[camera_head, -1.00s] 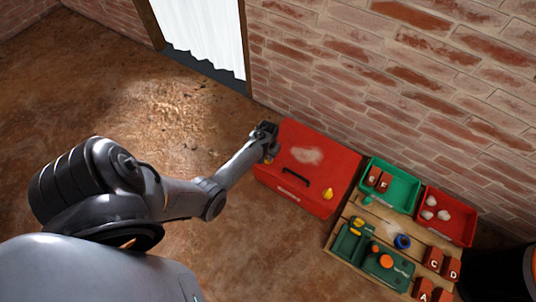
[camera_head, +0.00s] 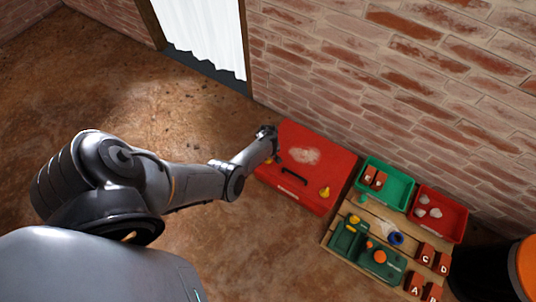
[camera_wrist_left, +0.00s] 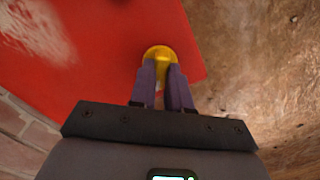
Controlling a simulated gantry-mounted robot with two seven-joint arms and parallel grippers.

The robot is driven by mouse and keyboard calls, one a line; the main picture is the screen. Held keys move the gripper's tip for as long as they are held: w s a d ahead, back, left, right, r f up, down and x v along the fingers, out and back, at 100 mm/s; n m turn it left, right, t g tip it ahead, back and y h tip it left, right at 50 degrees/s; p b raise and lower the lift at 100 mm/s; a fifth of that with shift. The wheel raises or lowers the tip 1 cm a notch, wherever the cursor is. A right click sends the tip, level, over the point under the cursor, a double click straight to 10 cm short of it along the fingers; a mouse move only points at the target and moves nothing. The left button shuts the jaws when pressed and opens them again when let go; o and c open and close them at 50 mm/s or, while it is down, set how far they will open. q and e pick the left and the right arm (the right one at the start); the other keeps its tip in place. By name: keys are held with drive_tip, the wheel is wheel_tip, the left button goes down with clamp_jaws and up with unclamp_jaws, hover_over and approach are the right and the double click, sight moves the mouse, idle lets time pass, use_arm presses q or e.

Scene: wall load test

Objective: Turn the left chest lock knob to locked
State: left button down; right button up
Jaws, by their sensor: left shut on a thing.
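A red chest (camera_head: 318,165) stands on the floor against the brick wall, with a black handle (camera_head: 294,178) on its front side. My left gripper (camera_head: 271,153) is at the chest's left end. In the left wrist view, the two purple fingers (camera_wrist_left: 163,84) are shut on the yellow left lock knob (camera_wrist_left: 159,52), one on each side of it. The knob's lower part is hidden between the fingers. A second yellow knob (camera_head: 324,192) sits free at the chest's right end. My right gripper is not in view.
Right of the chest are a wooden board (camera_head: 335,239) with green and orange items, a green bin (camera_head: 404,198), a red bin (camera_head: 459,228) and several lettered red blocks (camera_head: 425,252). Open floor lies to the left.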

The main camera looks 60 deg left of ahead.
use_arm(q)
drive_tip(key=n, duration=0.3)
drive_tip(key=shift+n, duration=2.3)
drive_tip(key=c, duration=1.1)
unclamp_jaws()
wheel_tip(320, 180, up, 11)
drive_tip(key=p, duration=0.8)
drive_tip(key=shift+f, duration=0.15)
